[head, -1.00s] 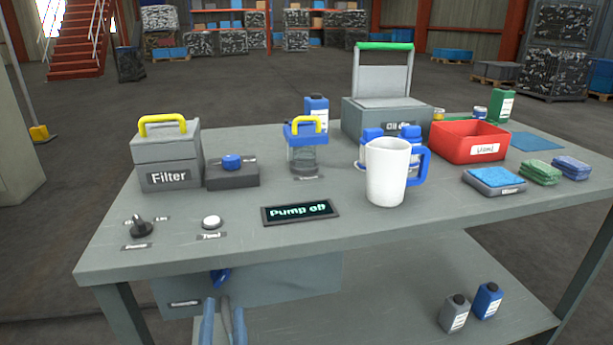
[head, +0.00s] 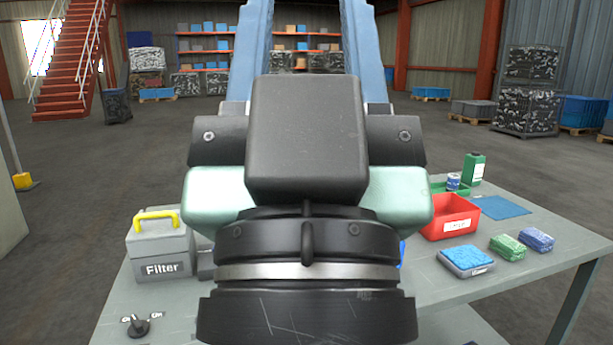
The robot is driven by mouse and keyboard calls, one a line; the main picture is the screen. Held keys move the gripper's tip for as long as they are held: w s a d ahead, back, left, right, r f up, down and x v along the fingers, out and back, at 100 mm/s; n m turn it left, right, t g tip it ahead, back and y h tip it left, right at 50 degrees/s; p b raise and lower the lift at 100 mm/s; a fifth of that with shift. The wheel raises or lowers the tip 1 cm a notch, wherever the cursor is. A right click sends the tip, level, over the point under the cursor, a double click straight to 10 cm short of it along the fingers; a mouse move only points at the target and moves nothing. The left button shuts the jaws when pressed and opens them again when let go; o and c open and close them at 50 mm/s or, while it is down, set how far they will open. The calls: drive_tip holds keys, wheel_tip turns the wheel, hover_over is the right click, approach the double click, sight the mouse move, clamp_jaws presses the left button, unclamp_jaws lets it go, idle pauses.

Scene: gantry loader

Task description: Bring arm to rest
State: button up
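My gripper (head: 307,25) stands upright, large and close to the camera, in the middle of the head view. Its two blue fingers point up and are wide apart, with nothing between them in the visible part. The tips run past the top edge of the picture. My dark wrist and gripper body hide the middle of the grey workbench (head: 185,300). The gripper touches nothing that I can see.
On the bench, the grey Filter box (head: 160,250) with a yellow handle and a black knob (head: 136,326) show at left. At right are a red bin (head: 450,218), a blue sponge on a tray (head: 467,258), green (head: 507,244) and blue (head: 537,239) sponges, and a green bottle (head: 474,168).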

wheel_tip(320, 180, up, 32)
drive_tip(key=p, duration=2.9)
drive_tip(key=shift+f, duration=0.25)
